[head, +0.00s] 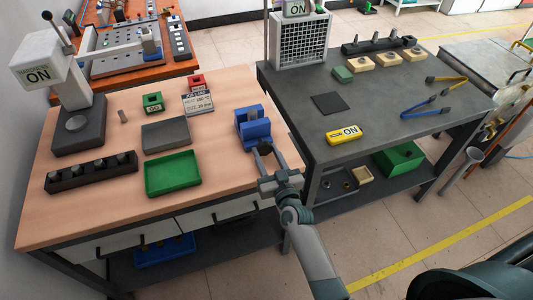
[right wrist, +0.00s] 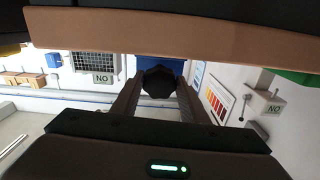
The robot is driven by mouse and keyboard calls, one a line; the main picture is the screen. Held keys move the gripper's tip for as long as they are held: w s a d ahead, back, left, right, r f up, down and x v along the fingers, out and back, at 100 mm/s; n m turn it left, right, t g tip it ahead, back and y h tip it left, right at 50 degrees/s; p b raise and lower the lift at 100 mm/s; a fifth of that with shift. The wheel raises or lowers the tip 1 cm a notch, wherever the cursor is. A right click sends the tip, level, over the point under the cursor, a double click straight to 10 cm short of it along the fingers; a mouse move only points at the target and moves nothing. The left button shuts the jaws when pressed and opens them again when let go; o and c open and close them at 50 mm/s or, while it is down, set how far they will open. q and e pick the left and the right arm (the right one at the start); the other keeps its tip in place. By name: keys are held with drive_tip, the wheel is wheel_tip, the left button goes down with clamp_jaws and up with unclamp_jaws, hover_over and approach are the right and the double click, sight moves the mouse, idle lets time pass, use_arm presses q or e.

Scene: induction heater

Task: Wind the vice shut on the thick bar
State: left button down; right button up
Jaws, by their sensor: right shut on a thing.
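The blue vice (head: 251,128) stands at the right edge of the wooden bench. My right gripper (head: 266,153) is at its near end, shut on the dark vice knob. In the right wrist view the black knob (right wrist: 161,82) sits between the two fingers, with the blue vice body (right wrist: 152,64) behind it. I cannot make out a bar between the vice jaws at this size. My left gripper is not in view.
A green tray (head: 173,188), a grey block (head: 166,136) and a dark rack (head: 91,172) with several pieces lie left of the vice. A press-like machine (head: 78,125) stands at far left. The dark table (head: 385,100) adjoins at right, with a yellow device (head: 343,134) and pliers-like tools.

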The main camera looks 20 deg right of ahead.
drive_tip(key=m, duration=0.3)
drive_tip(key=shift+a+m, duration=0.1)
drive_tip(key=shift+m, duration=1.7)
drive_tip(key=o, duration=1.1)
drive_tip(key=shift+c, duration=0.2)
drive_tip(key=shift+s, duration=0.15)
drive_tip(key=s+b, duration=0.4)
drive_tip(key=s, duration=1.3)
drive_tip(key=shift+d, duration=0.3)
